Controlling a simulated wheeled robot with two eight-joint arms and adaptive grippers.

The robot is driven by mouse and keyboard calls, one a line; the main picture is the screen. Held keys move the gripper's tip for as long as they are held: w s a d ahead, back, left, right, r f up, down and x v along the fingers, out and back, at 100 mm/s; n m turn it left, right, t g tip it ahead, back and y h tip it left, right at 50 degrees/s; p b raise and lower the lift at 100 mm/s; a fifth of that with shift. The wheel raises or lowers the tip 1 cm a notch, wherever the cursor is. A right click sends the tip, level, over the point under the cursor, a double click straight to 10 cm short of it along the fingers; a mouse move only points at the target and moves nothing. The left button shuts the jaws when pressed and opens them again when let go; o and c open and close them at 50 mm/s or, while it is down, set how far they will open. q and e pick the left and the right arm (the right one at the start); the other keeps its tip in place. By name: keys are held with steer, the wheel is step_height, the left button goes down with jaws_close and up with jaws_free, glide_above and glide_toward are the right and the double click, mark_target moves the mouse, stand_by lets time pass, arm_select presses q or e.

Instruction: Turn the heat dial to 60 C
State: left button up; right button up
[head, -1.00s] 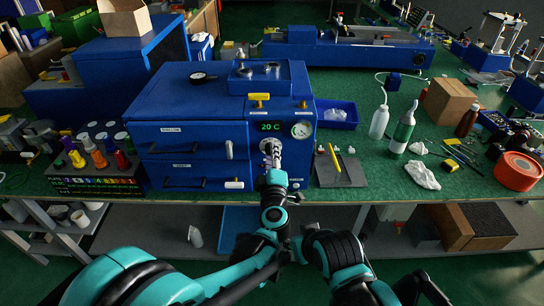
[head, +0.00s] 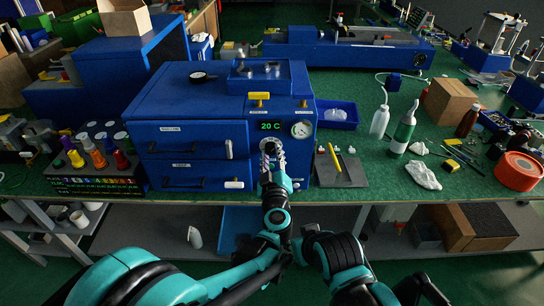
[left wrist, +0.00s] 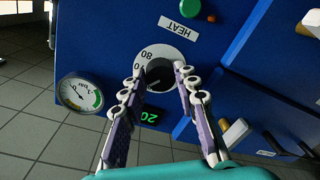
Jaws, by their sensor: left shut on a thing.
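The heat dial (left wrist: 160,74) is a dark knob on a pale numbered disc on the blue press, beside a HEAT label (left wrist: 180,27). The green display (head: 270,126) above it in the head view reads 20 C. My left gripper (head: 271,154) is at the dial, pointing at the front panel. In the left wrist view its fingers (left wrist: 157,82) are on both sides of the knob, shut on it. The fingertips hide part of the scale, so the knob's exact setting cannot be read.
A round gauge (head: 302,130) sits right of the display. White-handled levers (head: 229,149) and drawer handles are to the left on the press. A grey tray (head: 350,179) with a yellow tool lies to the right. A rack of coloured bottles (head: 98,178) stands left.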

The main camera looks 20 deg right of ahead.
mark_target(272, 121)
stand_by(0.4)
arm_select(q)
steer(key=o, duration=1.2)
steer(key=shift+f, duration=0.1)
steer(key=shift+c, duration=0.2)
step_height(272, 121, up, 10)
steer(key=shift+r, duration=0.1)
